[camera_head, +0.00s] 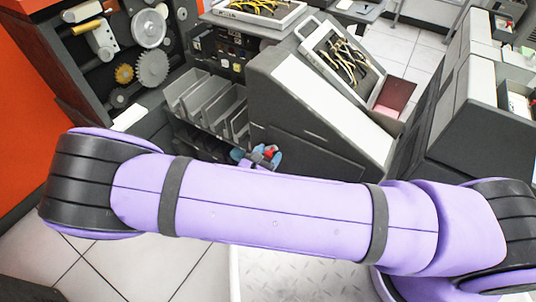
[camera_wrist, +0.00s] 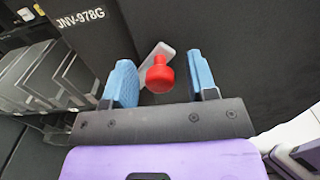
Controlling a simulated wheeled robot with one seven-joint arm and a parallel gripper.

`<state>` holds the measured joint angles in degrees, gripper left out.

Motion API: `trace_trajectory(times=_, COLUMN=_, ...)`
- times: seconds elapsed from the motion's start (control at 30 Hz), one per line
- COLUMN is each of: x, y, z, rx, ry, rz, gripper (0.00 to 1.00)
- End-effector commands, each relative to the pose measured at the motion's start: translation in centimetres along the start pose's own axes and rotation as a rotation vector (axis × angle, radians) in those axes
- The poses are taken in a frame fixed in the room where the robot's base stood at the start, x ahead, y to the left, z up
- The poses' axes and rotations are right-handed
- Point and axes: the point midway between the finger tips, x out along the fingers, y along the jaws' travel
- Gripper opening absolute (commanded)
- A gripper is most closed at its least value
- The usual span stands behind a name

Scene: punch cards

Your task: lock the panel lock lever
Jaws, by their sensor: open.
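The lock lever (camera_wrist: 160,52) is a light grey bar with a round red knob (camera_wrist: 158,76), on a dark panel (camera_wrist: 245,45) in the wrist view. The bar slants up to the right from the knob. My gripper (camera_wrist: 161,66) is open, with one blue finger on each side of the knob. Gaps show between the knob and both fingers, so it is not gripped. In the head view my gripper (camera_head: 257,156) is small and mostly hidden behind my purple arm.
Grey card bins (camera_head: 210,100) stand left of my gripper in the head view. A sloped dark cabinet (camera_head: 310,130) with a tray of cables (camera_head: 342,62) stands to the right. A gear panel (camera_head: 120,50) is at the upper left. Tiled floor shows at the lower left.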

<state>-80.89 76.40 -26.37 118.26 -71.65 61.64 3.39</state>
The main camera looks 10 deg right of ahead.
Motion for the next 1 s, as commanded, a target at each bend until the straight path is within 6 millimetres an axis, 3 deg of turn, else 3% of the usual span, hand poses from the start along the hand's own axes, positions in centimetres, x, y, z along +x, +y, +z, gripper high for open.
trace_trajectory(times=0.07, x=0.0, y=0.0, z=0.0, rx=0.0, ry=0.0, rz=0.0, gripper=0.48)
trace_trajectory(times=0.27, x=0.0, y=0.0, z=0.0, rx=0.0, ry=0.0, rz=0.0, gripper=0.02)
trace_trajectory(times=0.3, x=0.0, y=0.0, z=0.0, rx=0.0, ry=0.0, rz=0.0, gripper=0.0)
trace_trajectory(times=0.67, x=-0.1, y=-0.3, z=-0.4, rx=0.048, ry=0.0, rz=0.0, gripper=0.0)
trace_trajectory(times=1.0, x=-0.1, y=-1.5, z=-2.2, rx=0.281, ry=0.001, rz=0.0, gripper=0.0)
